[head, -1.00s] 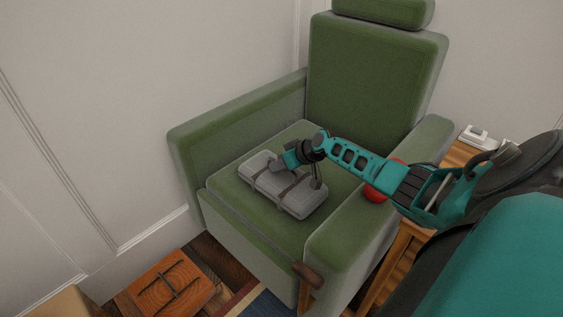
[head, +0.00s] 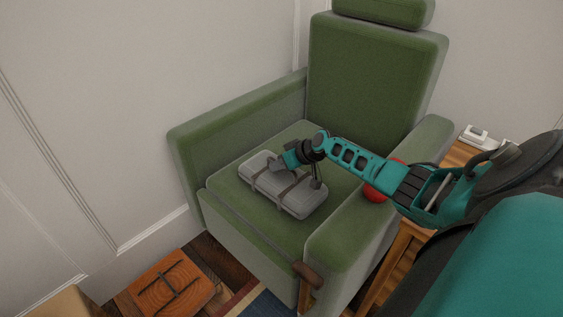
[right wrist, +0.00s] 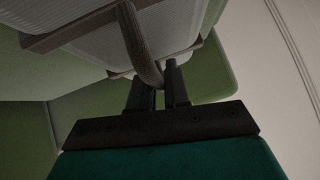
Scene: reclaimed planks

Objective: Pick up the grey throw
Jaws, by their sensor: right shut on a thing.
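The grey throw (head: 262,180) is a rolled or folded bundle with brown straps and a brown handle. It lies on the seat of the green armchair (head: 240,205). In the right wrist view the fingers of my right gripper (right wrist: 160,84) are shut on the brown strap handle (right wrist: 140,45) of the throw (right wrist: 170,25). Whether the bundle is clear of the seat is hard to tell. My left gripper is in neither view.
A wooden side table (head: 458,155) stands right of the armchair, with a white object (head: 478,137) on it. A red round object (head: 376,192) shows behind my right arm. A wooden stool or box (head: 150,288) with dark bars is on the floor at lower left.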

